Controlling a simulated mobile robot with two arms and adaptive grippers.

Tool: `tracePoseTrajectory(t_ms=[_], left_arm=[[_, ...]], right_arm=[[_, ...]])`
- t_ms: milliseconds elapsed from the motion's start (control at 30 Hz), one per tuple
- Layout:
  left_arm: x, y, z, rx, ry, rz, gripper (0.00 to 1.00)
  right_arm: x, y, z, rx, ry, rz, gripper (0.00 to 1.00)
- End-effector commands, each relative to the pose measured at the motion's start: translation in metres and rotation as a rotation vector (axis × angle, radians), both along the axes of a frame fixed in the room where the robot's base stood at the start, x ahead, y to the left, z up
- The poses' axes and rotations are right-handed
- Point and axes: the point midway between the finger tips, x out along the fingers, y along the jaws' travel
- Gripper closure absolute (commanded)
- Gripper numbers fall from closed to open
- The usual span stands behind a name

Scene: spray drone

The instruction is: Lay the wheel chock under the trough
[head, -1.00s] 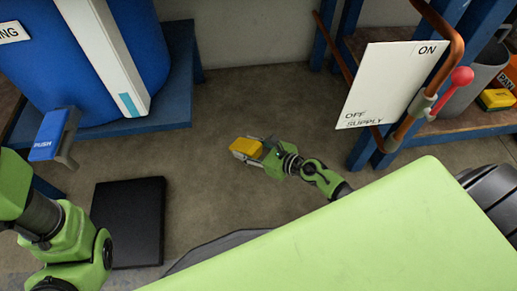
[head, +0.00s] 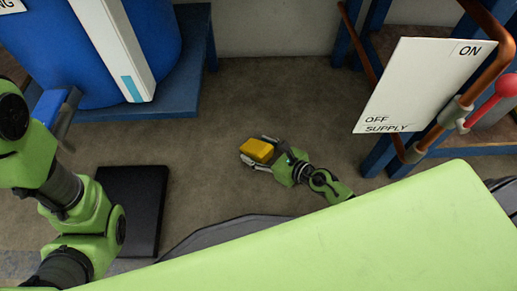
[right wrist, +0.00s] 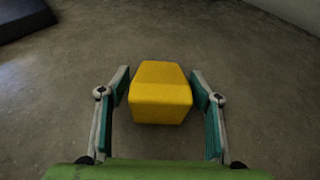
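The wheel chock, a yellow block (head: 257,150), is low over or on the grey floor in the middle of the head view; I cannot tell whether it touches the floor. In the right wrist view the block (right wrist: 160,100) sits between the fingers of my right gripper (right wrist: 160,78). A narrow strip of floor shows on each side of it, so the fingers look open around it rather than pressed on it. My left arm shows at the left of the head view, but its gripper is outside the picture. I cannot make out a trough for certain.
A black slab (head: 136,208) lies on the floor at left. A blue barrel (head: 45,55) stands on a blue platform (head: 188,95). A white supply sign (head: 415,85) and copper pipe (head: 487,65) are at right. Open floor (head: 280,95) lies behind the chock.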

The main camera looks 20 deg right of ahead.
Motion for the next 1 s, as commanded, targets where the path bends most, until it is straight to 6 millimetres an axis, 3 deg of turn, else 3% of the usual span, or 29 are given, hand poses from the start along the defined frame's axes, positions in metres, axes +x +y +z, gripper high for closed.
tracePoseTrajectory(t_ms=[367,800,1000], left_arm=[[0.0,0.0,0.007,-0.002,0.002,0.0,0.6],[0.004,0.0,0.012,-0.001,0.008,0.0,0.6],[0.004,0.0,0.009,0.0,0.007,0.001,0.6]], right_arm=[[0.0,0.0,0.007,0.001,0.0,0.0,0.42],[-0.072,-0.039,0.036,-0.001,0.003,0.001,0.42],[-0.091,-0.05,0.045,0.001,0.003,-0.001,0.42]])
